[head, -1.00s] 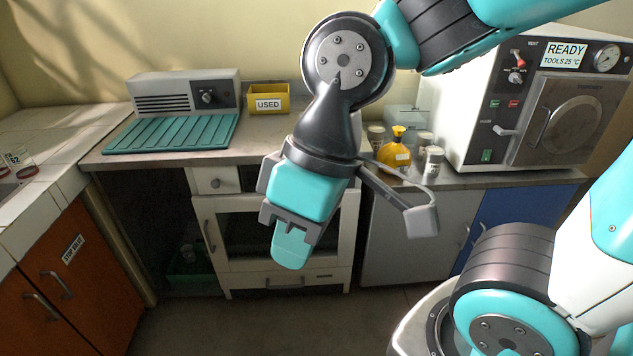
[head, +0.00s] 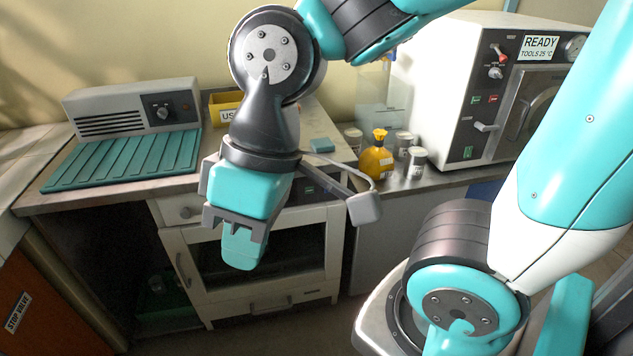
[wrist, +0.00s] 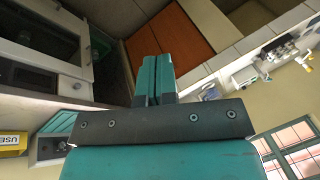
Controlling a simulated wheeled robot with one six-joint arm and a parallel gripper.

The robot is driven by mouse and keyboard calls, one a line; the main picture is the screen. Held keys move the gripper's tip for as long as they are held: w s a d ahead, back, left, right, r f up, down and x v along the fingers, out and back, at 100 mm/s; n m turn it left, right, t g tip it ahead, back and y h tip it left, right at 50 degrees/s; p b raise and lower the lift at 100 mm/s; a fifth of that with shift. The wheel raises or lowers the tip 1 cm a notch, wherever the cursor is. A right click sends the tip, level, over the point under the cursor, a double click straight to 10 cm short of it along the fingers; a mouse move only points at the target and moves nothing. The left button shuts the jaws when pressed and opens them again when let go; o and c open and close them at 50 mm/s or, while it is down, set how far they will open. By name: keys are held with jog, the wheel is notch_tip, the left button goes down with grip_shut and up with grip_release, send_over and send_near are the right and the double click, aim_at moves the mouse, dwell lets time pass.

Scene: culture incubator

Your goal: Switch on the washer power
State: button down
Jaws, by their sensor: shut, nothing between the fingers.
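A white under-counter unit with a dark glass door (head: 312,262), which looks like the washer, stands below the counter. Part of a dark control strip (head: 308,192) shows at its upper right; my gripper and wrist hide some of its front. I cannot make out a power switch or its state. My gripper (head: 240,252) points down in front of the unit, shut and empty. In the wrist view, its teal fingers (wrist: 154,80) are together, and the white unit (wrist: 50,83) is at the left, tilted by the camera's angle.
A grey box with a knob (head: 140,108) and a teal ribbed mat (head: 125,160) are on the counter. A yellow bin (head: 222,105), a yellow bottle (head: 377,162) and lidded jars (head: 416,164) stand behind. A white READY machine (head: 440,90) is at the right.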

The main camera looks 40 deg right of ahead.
jog(key=shift+w, duration=0.45)
